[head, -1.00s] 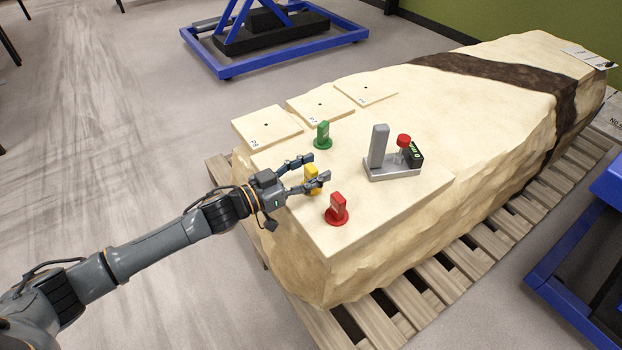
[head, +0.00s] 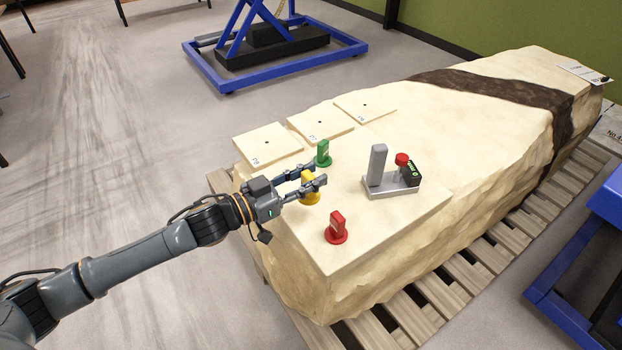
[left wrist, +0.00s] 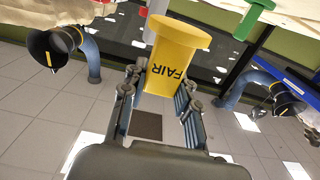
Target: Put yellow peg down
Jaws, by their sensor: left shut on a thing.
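The yellow peg (head: 310,196) is upright between the fingers of my left gripper (head: 318,173), at the near left part of the pale block's top (head: 380,225). In the left wrist view, which is upside down, the yellow peg (left wrist: 176,62) shows the word FAIR and its wide round base. The left gripper is shut on the peg's upper part. I cannot tell whether the base touches the block. My right gripper is not in view.
A green peg (head: 323,154) stands close behind the left fingertips, and a red peg (head: 337,229) stands in front. A grey stand (head: 378,167) is to the right. Three pale square plates with small holes, one at the left (head: 268,151), lie behind.

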